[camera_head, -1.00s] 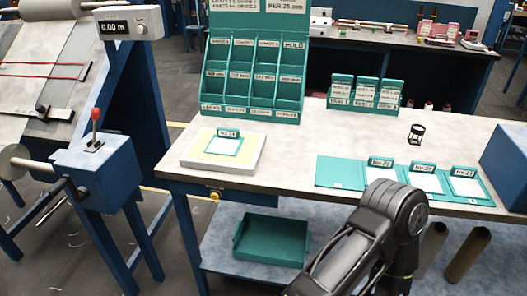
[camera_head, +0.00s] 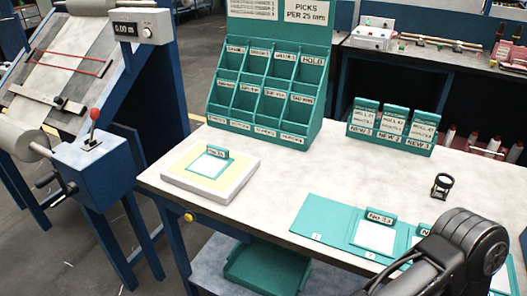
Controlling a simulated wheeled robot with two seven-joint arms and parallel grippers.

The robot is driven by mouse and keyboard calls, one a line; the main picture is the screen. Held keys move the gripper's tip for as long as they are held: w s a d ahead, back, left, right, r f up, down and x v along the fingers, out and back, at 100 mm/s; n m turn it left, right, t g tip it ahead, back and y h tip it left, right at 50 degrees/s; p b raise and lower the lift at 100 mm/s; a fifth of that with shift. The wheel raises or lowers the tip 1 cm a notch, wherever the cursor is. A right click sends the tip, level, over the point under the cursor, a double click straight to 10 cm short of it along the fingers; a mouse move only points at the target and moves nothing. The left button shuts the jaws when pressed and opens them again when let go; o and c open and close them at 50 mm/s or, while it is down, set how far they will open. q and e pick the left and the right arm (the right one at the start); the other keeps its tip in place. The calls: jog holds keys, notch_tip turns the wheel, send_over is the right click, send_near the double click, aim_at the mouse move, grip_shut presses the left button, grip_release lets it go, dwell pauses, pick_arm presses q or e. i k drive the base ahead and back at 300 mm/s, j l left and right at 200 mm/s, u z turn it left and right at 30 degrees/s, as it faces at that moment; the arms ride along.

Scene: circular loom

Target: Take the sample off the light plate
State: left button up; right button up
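The light plate (camera_head: 183,186) is a pale slab with a yellowish top on the left part of the table. The sample (camera_head: 209,165), a white square with a teal border and a raised teal label tab, lies flat on it. A black and grey arm of mine enters at the lower right, over the table's front edge. Its gripper is not visible. My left gripper is out of view too.
A teal folder (camera_head: 324,219) with numbered places and samples lies at front right. A black magnifier (camera_head: 442,185) stands behind it. A teal pigeonhole rack (camera_head: 268,80) and label cards (camera_head: 391,126) stand at the back. The table middle is clear.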

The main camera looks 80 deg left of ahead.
aim_at(213, 162)
jog(key=i+u, duration=0.25)
jog(key=u, duration=3.1)
jog(key=z, duration=0.4)
jog(key=j+z, duration=0.35)
jog(key=z, duration=0.15)
jog(key=j+z, duration=0.3)
jog(key=z, duration=0.15)
jog(key=k+j+z, duration=0.15)
jog(key=j+z, duration=0.15)
jog(key=z, duration=0.2)
jog(key=k+j+z, duration=0.1)
jog(key=k+j, duration=0.15)
jog(key=j, duration=0.2)
jog(key=k+j+z, duration=0.1)
jog(key=k+j, duration=0.15)
jog(key=j, duration=0.15)
jog(key=k+j+z, duration=0.1)
jog(key=k+j, duration=0.2)
jog(key=j, duration=0.1)
